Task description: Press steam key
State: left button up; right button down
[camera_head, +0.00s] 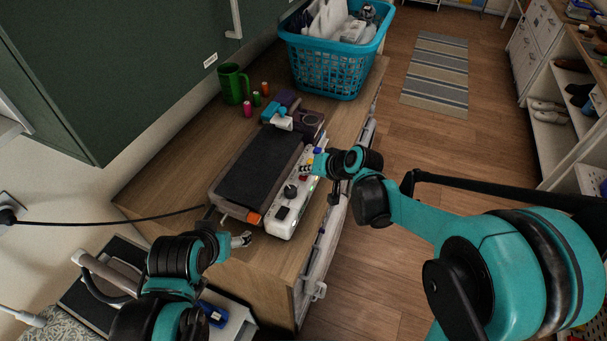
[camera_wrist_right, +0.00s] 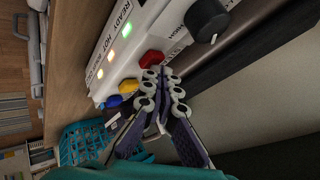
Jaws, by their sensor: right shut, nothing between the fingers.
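The press has a dark flat top (camera_head: 258,170) and a white control panel (camera_head: 283,214) along its right side. In the right wrist view the panel carries a red key (camera_wrist_right: 151,58), a yellow key (camera_wrist_right: 128,86) and a blue key (camera_wrist_right: 112,101); I cannot tell which is the steam key. My right gripper (camera_wrist_right: 162,78) is shut and empty, its tips at the red key; contact is unclear. In the head view this gripper (camera_head: 307,168) is over the panel's far end. My left gripper (camera_head: 241,240) is near the press's front corner; its jaws are too small to judge.
A black knob (camera_wrist_right: 206,18) and lit lamps (camera_wrist_right: 127,30) sit beside the keys. A teal basket (camera_head: 333,66), a green mug (camera_head: 233,84) and small spools (camera_head: 248,109) stand behind the press. A black cable (camera_head: 110,220) runs left to the wall. Floor is open at right.

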aim_at(306, 177)
jog(key=shift+r+p, duration=0.45)
jog(key=shift+r, duration=0.25)
notch_tip(306, 177, up, 5)
jog(key=p, duration=0.4)
jog(key=shift+r, duration=0.1)
dwell(0.6)
jog(key=s+d+f+h+b, duration=0.2)
jog(key=s+d+h+b, duration=0.1)
jog(key=s+d, duration=0.5)
jog(key=s+d+f+h+b, duration=0.1)
jog(key=s+d+h+b, duration=0.2)
jog(key=s+d, duration=0.6)
jog(key=s, duration=0.6)
jog(key=shift+d+f, duration=0.15)
jog(key=shift+f, duration=0.2)
